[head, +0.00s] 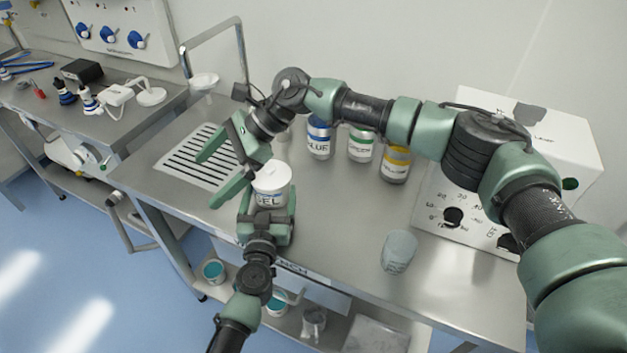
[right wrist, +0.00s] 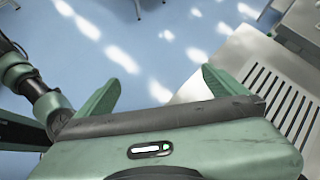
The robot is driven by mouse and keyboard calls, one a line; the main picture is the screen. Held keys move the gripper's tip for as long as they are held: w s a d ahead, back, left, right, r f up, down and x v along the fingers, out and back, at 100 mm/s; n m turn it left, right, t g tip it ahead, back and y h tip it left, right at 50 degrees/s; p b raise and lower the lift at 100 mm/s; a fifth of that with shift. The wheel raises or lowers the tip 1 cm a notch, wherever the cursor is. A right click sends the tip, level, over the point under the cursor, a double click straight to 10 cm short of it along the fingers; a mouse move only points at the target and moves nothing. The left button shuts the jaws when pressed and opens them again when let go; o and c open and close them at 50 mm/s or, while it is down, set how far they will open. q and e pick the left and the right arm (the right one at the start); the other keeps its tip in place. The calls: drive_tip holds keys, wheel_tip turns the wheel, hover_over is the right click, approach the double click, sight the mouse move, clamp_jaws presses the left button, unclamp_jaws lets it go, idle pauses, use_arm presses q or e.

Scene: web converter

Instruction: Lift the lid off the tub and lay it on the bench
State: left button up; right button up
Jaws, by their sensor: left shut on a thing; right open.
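The white tub (head: 270,194), with "GEL" on its label, stands upright near the front of the steel bench (head: 335,215). Its white lid (head: 272,170), with a small knob, sits on top. My left gripper (head: 267,200) comes up from below in the head view and is shut on the tub's body. My right gripper (head: 207,181) is open and empty, just left of the tub over the drain area, its fingers pointing away from the tub.
Bottles with blue (head: 319,140), green (head: 361,147) and yellow (head: 395,164) labels stand behind the tub. A slotted drain (head: 195,160) and tap lie left. A grey container (head: 398,252) stands front right, beside a white box (head: 470,190). Bench between tub and grey container is clear.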

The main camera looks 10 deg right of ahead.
use_arm(q)
drive_tip(key=shift+d+r, duration=0.1)
drive_tip(key=shift+r, duration=0.05)
use_arm(e)
drive_tip(key=f+m+y, duration=0.1)
drive_tip(key=y, duration=0.1)
use_arm(q)
drive_tip(key=shift+w, duration=0.35)
drive_tip(key=shift+s, duration=0.1)
use_arm(e)
drive_tip(key=m+t+y, duration=0.1)
drive_tip(key=m+t, duration=0.9)
drive_tip(key=t, duration=0.1)
approach(280, 172)
drive_tip(key=x, duration=0.3)
drive_tip(key=r+x, duration=0.1)
drive_tip(key=x, duration=0.6)
drive_tip(key=shift+a+r, duration=0.2)
drive_tip(key=shift+a, duration=0.35)
drive_tip(key=c, duration=1.3)
drive_tip(key=shift+d, duration=0.5)
drive_tip(key=shift+c, duration=0.2)
